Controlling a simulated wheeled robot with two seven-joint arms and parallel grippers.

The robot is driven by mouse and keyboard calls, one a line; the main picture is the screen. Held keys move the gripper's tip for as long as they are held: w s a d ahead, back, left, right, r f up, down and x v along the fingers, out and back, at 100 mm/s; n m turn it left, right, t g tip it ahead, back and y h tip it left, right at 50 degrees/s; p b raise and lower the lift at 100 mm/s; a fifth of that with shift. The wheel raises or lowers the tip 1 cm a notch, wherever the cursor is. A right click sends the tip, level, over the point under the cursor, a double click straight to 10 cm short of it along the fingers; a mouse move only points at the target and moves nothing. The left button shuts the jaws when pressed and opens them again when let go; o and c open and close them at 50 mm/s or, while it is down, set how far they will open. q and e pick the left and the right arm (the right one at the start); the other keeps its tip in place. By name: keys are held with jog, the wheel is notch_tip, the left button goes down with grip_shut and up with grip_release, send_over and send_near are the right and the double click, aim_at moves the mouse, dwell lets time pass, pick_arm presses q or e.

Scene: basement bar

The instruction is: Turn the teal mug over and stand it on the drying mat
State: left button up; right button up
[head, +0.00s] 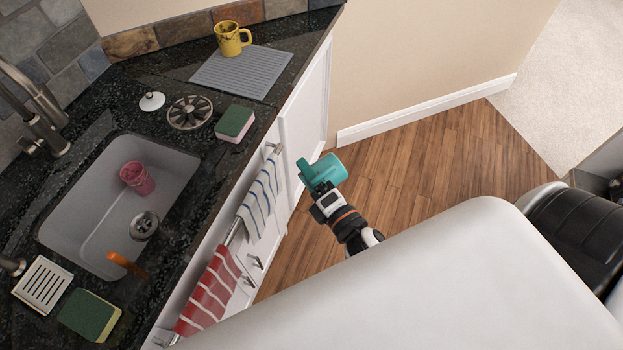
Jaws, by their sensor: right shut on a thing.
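The teal mug (327,169) is in my right gripper (320,187), which is shut on it. The mug looks tilted on its side, held over the wood floor just right of the counter front. The gripper hides part of it, and I cannot tell exactly which way its mouth faces. The grey ribbed drying mat (262,62) lies on the dark counter at the back, up and left of the mug. My left gripper is not in view.
A yellow mug (229,40) stands at the mat's back left; the mat's front and right are bare. A sponge (234,122), strainer (190,112) and white stopper (151,101) lie nearby. The sink (88,228) holds a pink cup (137,178). Towels (257,205) hang on the counter front.

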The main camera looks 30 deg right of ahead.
aim_at(318, 177)
jog(key=n+b, duration=0.1)
jog(key=n, duration=0.1)
jog(key=f+n+b, duration=0.1)
jog(key=n, duration=0.4)
jog(key=shift+d+f+b, duration=0.15)
jog(key=shift+d+b, duration=0.25)
jog(key=n, duration=0.2)
jog(key=n+b, duration=0.1)
jog(key=n, duration=0.1)
jog(key=shift+d+f, duration=0.1)
jog(key=shift+d, duration=0.2)
jog(key=n, duration=0.1)
jog(key=n+b, duration=0.1)
jog(key=n, duration=0.1)
jog(key=shift+d+n, duration=0.25)
jog(key=shift+n, duration=0.05)
jog(key=shift+m+h, duration=0.4)
jog(key=s+r, duration=0.1)
jog(key=r, duration=0.1)
jog(key=s+a+r, duration=0.1)
jog(key=r, duration=0.1)
jog(key=s+a+r, duration=0.1)
jog(key=r, duration=0.1)
jog(key=shift+a+r, duration=0.1)
jog(key=shift+s+a+r, duration=0.2)
jog(key=shift+s+r, duration=0.1)
jog(key=shift+s, duration=0.1)
jog(key=shift+w+d, duration=0.1)
